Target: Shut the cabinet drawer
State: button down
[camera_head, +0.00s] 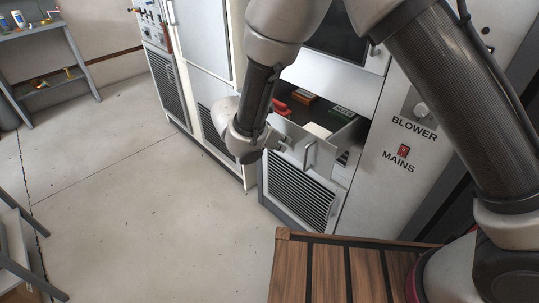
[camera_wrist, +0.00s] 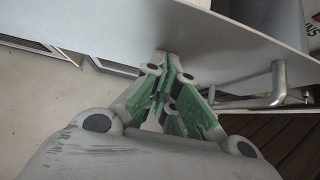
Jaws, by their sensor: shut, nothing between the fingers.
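The cabinet drawer (camera_head: 325,148) stands pulled out of the cabinet, with several small items inside, among them red and green ones. Its front has a bar handle (camera_head: 309,156). My gripper (camera_head: 279,142) is at the left part of the drawer front, to the left of the handle. In the wrist view, my gripper (camera_wrist: 165,57) is shut and empty, with its tips at the grey drawer front (camera_wrist: 205,30); I cannot tell whether they touch. The handle (camera_wrist: 277,88) shows to the right of the fingers, apart from them.
A vented panel (camera_head: 300,196) lies below the drawer. A "MAINS" switch (camera_head: 403,150) and a "BLOWER" knob (camera_head: 421,109) are on the cabinet to the right. A grey shelf (camera_head: 42,58) stands at the far left. The floor (camera_head: 130,205) left of the cabinet is clear.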

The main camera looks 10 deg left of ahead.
aim_at(316, 127)
jog(key=w+d, duration=0.3)
jog(key=w, duration=0.1)
jog(key=w+d, duration=0.4)
jog(key=w, duration=0.1)
jog(key=w+d, duration=0.3)
jog(key=w, duration=0.1)
jog(key=shift+w+d, duration=0.75)
jog(key=shift+w, duration=0.1)
jog(key=shift+r, duration=0.1)
